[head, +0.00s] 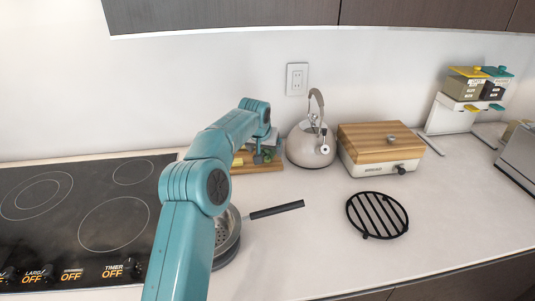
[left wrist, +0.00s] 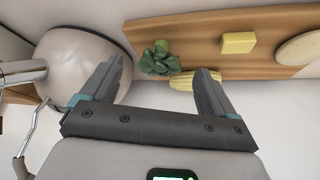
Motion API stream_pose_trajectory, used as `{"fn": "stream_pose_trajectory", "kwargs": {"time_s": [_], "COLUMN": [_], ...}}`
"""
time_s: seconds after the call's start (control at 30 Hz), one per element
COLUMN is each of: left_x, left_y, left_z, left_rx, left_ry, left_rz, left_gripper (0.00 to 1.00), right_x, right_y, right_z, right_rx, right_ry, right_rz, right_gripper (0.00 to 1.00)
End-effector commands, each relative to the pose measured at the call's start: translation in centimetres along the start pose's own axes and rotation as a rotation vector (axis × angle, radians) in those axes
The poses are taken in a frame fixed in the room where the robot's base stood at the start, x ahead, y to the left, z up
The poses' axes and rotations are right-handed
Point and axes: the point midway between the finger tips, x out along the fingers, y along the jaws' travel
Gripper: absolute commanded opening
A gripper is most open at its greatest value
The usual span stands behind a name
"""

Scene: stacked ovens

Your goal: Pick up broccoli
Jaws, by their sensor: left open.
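The broccoli (left wrist: 158,60) is a dark green, leafy piece at the edge of a wooden cutting board (left wrist: 200,28) in the left wrist view. My left gripper (left wrist: 161,66) is open, with one finger on each side of the broccoli in that view. Nothing is held, and I cannot tell how far the fingertips are from it. In the head view my left gripper (head: 262,143) is over the board (head: 265,168) by the back wall, and partly hides the food there. My right gripper is not in view.
A yellow corn cob (left wrist: 190,83) lies close to the right finger, and a yellow block (left wrist: 238,43) lies farther along. A kettle (head: 309,150) stands just right of the board. A bread box (head: 375,150), a black trivet (head: 377,214) and a pan (head: 228,240) share the counter.

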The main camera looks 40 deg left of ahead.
Motion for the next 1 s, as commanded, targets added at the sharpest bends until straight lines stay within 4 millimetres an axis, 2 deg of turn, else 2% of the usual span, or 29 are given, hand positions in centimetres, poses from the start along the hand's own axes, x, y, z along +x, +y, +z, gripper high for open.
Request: {"fn": "stream_pose_trajectory", "kwargs": {"time_s": [0.17,0.33,0.5,0.77,0.93,0.97,1.0], "left_x": [1.3,3.8,5.8,6.1,6.1,6.1,6.1], "left_y": [0.0,-0.2,-0.2,-0.2,-0.2,-0.2,-0.2], "left_z": [-0.2,-0.7,-0.7,-0.6,-0.7,-0.7,-0.6], "left_rx": [0.0,-0.001,-0.001,0.0,0.0,0.0,0.0], "left_ry": [-0.001,-0.002,0.0,0.0,0.0,0.0,0.0], "left_rz": [0.0,0.0,0.0,0.001,0.001,0.001,0.001], "left_gripper": [0.89,0.89,0.89,0.89,0.37,0.31,0.31], "right_x": [-0.5,-1.9,-2.3,-2.2,-2.2,-2.2,-2.2], "right_y": [-0.2,-0.7,-0.8,-0.8,-0.8,-0.8,-0.8], "right_z": [0.0,0.0,0.0,0.0,0.0,0.0,0.0], "right_rx": [0.0,0.0,0.0,0.0,0.0,0.0,0.0], "right_ry": [0.0,0.0,0.0,0.0,0.0,0.0,0.0], "right_rz": [0.0,0.0,0.0,0.0,0.0,0.0,0.0], "right_gripper": [0.43,0.43,0.43,0.43,0.43,0.43,0.43]}}
